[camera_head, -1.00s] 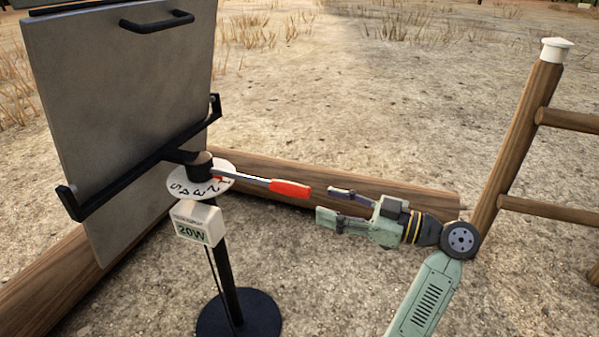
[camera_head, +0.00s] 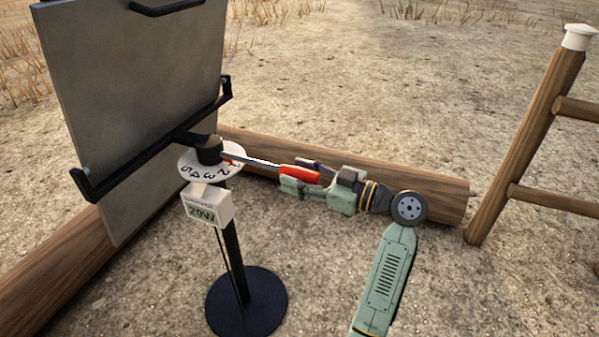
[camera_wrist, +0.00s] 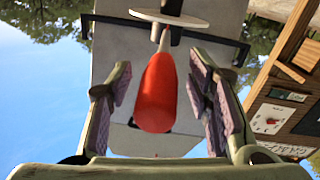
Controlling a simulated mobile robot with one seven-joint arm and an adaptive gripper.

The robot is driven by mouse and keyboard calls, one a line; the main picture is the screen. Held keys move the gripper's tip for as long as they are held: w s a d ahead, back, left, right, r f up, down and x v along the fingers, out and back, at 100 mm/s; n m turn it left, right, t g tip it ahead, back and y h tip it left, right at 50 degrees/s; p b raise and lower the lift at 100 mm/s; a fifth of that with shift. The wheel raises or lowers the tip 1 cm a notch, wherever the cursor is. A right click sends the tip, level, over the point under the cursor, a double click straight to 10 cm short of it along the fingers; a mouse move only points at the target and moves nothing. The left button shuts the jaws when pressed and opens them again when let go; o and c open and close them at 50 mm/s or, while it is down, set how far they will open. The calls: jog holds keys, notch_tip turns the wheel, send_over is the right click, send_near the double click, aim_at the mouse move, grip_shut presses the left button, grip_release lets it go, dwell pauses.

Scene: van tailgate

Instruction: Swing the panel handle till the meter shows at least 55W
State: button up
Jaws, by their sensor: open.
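The panel handle is a metal bar with a red grip (camera_head: 299,174), reaching right from the pivot above a white numbered dial (camera_head: 207,163). The large grey panel (camera_head: 140,95) hangs upright at the left in a black bracket. The meter (camera_head: 207,205) below the dial reads 20W. My gripper (camera_head: 301,178) is open around the red grip. In the wrist view the red grip (camera_wrist: 157,92) lies between the two open fingers, with a gap on each side.
The black stand foot (camera_head: 246,303) rests on gravel. A log (camera_head: 400,183) lies behind my arm, and another log (camera_head: 45,270) lies at the lower left. A wooden post with rails (camera_head: 530,140) stands at the right.

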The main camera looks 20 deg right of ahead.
grip_shut()
dwell(0.7)
